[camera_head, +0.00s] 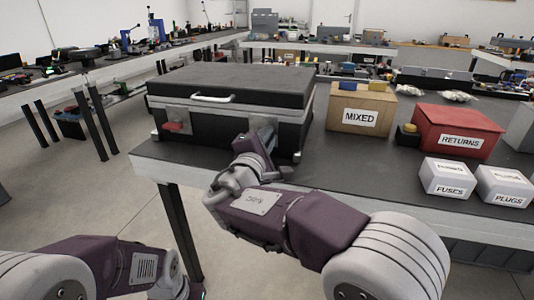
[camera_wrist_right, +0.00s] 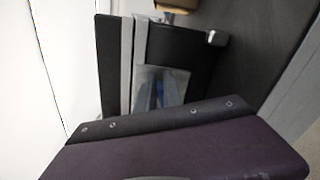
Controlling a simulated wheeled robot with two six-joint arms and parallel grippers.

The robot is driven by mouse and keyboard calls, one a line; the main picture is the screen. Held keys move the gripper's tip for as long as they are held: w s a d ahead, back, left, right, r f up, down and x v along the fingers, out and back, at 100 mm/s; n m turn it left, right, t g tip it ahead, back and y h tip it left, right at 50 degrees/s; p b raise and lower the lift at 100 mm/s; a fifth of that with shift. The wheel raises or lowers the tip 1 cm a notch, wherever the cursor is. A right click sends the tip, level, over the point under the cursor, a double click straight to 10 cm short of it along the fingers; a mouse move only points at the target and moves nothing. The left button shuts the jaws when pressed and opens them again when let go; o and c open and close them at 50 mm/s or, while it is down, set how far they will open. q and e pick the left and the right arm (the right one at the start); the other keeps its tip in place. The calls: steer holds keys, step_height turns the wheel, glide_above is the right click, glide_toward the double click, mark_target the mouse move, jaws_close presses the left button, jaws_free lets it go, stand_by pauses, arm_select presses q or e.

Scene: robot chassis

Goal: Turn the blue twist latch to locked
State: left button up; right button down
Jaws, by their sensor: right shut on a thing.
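A black case (camera_head: 225,85) with grey metal trim stands shut on the dark table, a silver handle (camera_head: 212,98) on its front. A red latch (camera_head: 176,127) sits at the front left of the case. My right gripper (camera_head: 264,146) is against the right part of the case front, shut on the blue twist latch. In the head view the gripper hides that latch. In the right wrist view a grey plate with a blurred blue part, the blue twist latch (camera_wrist_right: 158,92), shows beyond my gripper's purple body. The latch's exact angle is unclear.
A cardboard MIXED box (camera_head: 361,107) stands right of the case. Beyond it are a red RETURNS bin (camera_head: 456,130), a white FUSES box (camera_head: 447,178) and a white PLUGS box (camera_head: 504,187). The table's front edge lies close below the case.

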steer(key=m+b, duration=0.1)
steer(key=b, duration=0.1)
steer(key=f+m+b, duration=0.1)
steer(key=m+b, duration=0.1)
steer(key=b, duration=0.1)
steer(key=shift+f, duration=0.1)
steer(key=shift+m+b, duration=0.75)
steer(key=shift+m, duration=0.05)
steer(key=shift+r, duration=0.25)
steer(key=c, duration=1.5)
jaws_free()
steer(key=shift+w+f, duration=0.1)
steer(key=shift+f, duration=0.05)
steer(key=p+v, duration=0.2)
steer(key=v, duration=0.7)
